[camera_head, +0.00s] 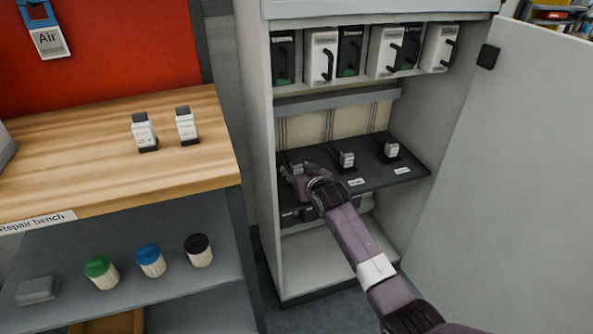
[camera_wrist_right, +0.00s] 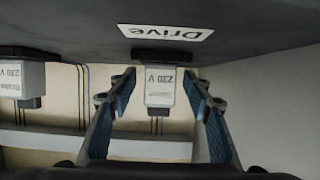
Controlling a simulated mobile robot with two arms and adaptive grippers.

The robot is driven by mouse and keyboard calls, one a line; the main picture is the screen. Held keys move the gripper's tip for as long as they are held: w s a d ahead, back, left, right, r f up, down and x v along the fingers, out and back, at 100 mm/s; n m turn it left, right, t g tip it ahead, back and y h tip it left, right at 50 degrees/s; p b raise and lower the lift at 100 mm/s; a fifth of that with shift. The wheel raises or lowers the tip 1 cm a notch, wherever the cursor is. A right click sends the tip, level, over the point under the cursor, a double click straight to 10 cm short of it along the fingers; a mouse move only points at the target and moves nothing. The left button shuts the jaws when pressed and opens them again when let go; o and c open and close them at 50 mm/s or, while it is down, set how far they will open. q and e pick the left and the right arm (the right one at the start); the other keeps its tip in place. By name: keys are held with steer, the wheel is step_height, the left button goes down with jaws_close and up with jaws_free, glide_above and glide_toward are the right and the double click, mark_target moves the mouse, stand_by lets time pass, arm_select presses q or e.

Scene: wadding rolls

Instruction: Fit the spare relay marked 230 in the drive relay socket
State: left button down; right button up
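My right gripper (camera_head: 298,180) is inside the cabinet at the leftmost place of the dark relay shelf. In the right wrist view, which is upside down, its fingers (camera_wrist_right: 160,105) are open on either side of a white relay marked 230 V (camera_wrist_right: 160,88), with gaps to both sides. That relay stands in a dark base by the Drive label (camera_wrist_right: 166,32). It shows small behind the gripper in the head view (camera_head: 297,168). Two white relays with dark tops, (camera_head: 144,132) and (camera_head: 186,125), stand on the repair bench; their markings are too small to read. My left gripper is out of view.
Two more relays, (camera_head: 347,159) and (camera_head: 391,150), stand on the relay shelf to the right. One marked 230 V shows in the wrist view (camera_wrist_right: 22,78). Several handled units hang above. An open cabinet door (camera_head: 500,180) stands at right. Jars stand below the bench.

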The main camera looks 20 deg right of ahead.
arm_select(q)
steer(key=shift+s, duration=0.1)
arm_select(e)
steer(key=shift+s, duration=0.1)
steer(key=v, duration=1.2)
